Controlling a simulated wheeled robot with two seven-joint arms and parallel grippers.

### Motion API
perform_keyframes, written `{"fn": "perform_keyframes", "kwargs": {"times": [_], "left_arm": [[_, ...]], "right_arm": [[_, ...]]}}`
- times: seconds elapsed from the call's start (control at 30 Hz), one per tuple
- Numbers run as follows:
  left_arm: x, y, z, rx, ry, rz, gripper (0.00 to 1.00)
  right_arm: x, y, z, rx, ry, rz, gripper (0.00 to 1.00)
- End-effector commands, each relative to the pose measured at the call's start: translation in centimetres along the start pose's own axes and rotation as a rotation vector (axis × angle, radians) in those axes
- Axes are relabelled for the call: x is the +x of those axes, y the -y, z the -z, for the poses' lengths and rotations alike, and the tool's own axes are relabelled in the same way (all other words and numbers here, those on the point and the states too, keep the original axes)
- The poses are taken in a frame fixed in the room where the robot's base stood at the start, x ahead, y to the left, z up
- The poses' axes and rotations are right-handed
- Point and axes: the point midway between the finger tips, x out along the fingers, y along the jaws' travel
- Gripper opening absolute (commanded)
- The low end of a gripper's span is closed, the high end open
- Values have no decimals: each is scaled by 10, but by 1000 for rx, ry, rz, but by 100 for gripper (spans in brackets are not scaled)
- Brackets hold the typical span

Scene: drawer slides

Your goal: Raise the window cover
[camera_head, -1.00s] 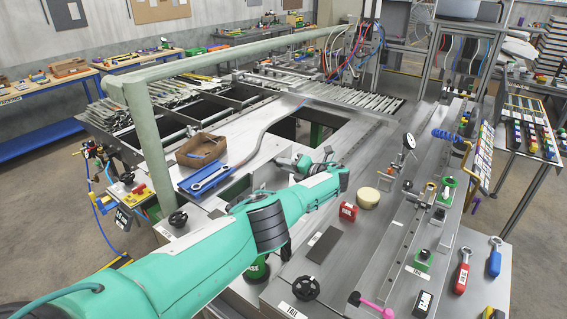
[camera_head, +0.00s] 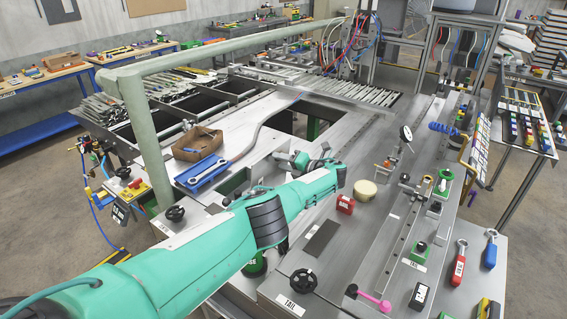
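My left arm, teal with black joint sections, reaches in from the lower left across the metal bench. Its far end bends back near the rectangular window opening (camera_head: 284,122), with a green part below it. The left gripper (camera_head: 284,156) seems to be the small, partly hidden end beside the opening's near edge; its fingers are too small to read. I cannot tell a window cover apart from the bench's metal plates with certainty. My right gripper is not in view.
A cardboard box (camera_head: 197,143) and a blue tray with a wrench (camera_head: 203,172) stand left of the arm. A thick green pipe frame (camera_head: 145,130) rises at the left.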

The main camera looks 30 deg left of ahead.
Motion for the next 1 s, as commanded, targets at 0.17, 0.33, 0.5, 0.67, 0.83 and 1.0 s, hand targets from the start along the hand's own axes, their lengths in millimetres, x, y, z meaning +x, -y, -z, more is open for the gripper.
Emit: {"fn": "perform_keyframes", "kwargs": {"times": [0.17,0.33,0.5,0.67,0.83,1.0], "left_arm": [[-2,-1,-1,-1,2,-1,44],[-17,-2,-2,-2,5,1,44],[-53,-1,-2,-3,5,2,44],[-90,1,0,-3,4,3,44],[-120,1,0,-2,3,1,44],[-136,0,0,-1,2,0,44]], "right_arm": [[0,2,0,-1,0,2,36],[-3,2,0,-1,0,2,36],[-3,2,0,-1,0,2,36],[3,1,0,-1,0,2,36],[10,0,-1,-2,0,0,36],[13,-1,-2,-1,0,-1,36]]}}
